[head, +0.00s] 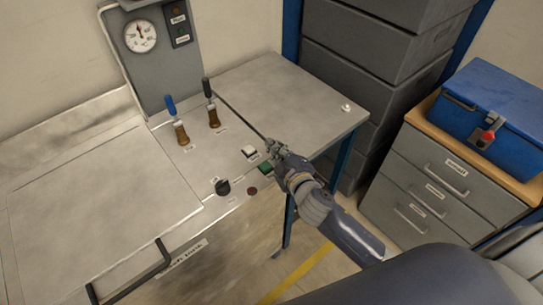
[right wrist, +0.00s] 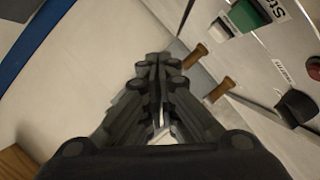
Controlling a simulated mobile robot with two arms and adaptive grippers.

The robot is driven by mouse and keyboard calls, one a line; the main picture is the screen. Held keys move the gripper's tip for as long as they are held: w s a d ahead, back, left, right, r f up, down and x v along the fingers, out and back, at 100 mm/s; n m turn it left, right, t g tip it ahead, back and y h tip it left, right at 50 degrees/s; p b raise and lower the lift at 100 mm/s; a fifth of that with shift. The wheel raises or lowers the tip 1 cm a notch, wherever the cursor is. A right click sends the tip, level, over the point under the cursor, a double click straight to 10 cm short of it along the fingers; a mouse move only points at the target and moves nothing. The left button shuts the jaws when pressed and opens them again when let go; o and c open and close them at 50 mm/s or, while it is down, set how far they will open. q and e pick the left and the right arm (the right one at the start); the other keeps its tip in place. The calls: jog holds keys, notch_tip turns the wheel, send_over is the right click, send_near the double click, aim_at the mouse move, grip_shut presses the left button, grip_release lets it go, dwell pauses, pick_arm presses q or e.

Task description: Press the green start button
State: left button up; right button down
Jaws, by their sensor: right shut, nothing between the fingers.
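The green start button (head: 265,168) sits on the front right of the metal bench panel. In the right wrist view the green button (right wrist: 251,12) is at the upper right, beside a label reading "Start". My right gripper (head: 270,146) is shut and empty. In the head view its tip appears just behind and right of the green button. In the right wrist view my right gripper's fingers (right wrist: 158,60) are together, and the button lies off to their right, apart from them. My left gripper is not in view.
A white button (head: 249,151), a black knob (head: 222,187) and a dark red button (head: 252,190) surround the green one. A drawer cabinet (head: 440,185) stands to the right.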

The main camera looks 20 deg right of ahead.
jog(key=w+a+r+n+t+y, duration=0.2)
jog(key=w+a+r+n+y, duration=0.2)
jog(key=a+r+n+y, duration=0.4)
jog(key=n+g+h+p, duration=0.1)
jog(key=n+g+p, duration=0.1)
jog(key=n+g, duration=1.35)
send_over(267, 163)
notch_tip(267, 163, down, 6)
jog(key=n+t, duration=0.3)
jog(key=n, duration=0.1)
jog(key=shift+r, duration=0.1)
notch_tip(267, 163, down, 9)
jog(key=b, duration=0.6)
jog(key=shift+r, duration=0.1)
jog(key=shift+b, duration=0.35)
